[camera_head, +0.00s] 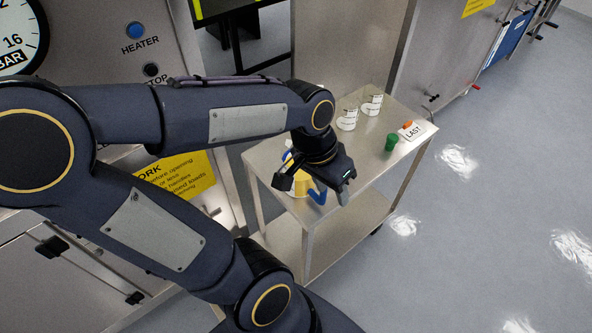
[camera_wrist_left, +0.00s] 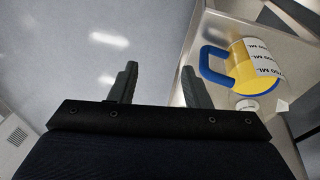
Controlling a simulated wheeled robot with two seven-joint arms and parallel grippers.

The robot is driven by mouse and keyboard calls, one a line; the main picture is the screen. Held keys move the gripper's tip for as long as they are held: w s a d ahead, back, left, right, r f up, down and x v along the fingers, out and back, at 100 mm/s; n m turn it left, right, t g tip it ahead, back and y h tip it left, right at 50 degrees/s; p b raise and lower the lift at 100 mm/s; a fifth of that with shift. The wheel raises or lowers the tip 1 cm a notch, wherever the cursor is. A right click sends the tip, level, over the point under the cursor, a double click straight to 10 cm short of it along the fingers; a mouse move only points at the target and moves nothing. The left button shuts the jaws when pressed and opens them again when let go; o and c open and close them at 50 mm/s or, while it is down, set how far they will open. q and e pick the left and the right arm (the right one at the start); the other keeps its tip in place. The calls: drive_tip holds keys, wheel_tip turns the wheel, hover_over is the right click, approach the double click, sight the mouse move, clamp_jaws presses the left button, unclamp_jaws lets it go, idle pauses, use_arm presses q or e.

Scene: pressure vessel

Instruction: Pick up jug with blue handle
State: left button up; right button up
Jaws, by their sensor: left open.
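The jug has a yellow body (camera_head: 302,184) and a blue handle (camera_head: 318,196), and stands on the steel trolley (camera_head: 268,160), partly hidden behind my left gripper (camera_head: 315,184). In the left wrist view the jug (camera_wrist_left: 246,68) is at the upper right, with white labels and its blue handle (camera_wrist_left: 207,66) facing left, toward the fingers. My left gripper (camera_wrist_left: 158,84) is open and empty, its fingers apart and pointing away from the camera. The handle lies to the right of both fingers, not between them. My right gripper is not in view.
Two white labelled cups (camera_head: 348,120) stand toward the trolley's back. A steel panel with a heater button (camera_head: 136,30) stands left. The floor right of the trolley is clear.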

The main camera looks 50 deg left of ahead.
sight(326, 191)
use_arm(q)
drive_tip(key=w+a+f+m+g+y+p, duration=0.4)
drive_tip(key=w+f+g+p, duration=0.15)
drive_tip(key=w+p, duration=0.3)
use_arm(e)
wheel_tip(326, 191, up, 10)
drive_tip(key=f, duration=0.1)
use_arm(q)
drive_tip(key=shift+g, duration=0.35)
drive_tip(key=b+x, duration=0.5)
drive_tip(key=x, duration=0.3)
drive_tip(key=shift+w+a+f+b, duration=0.15)
drive_tip(key=shift+a+b, duration=0.05)
drive_tip(key=shift+b, duration=0.1)
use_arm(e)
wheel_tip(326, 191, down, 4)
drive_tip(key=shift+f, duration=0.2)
use_arm(q)
clamp_jaws()
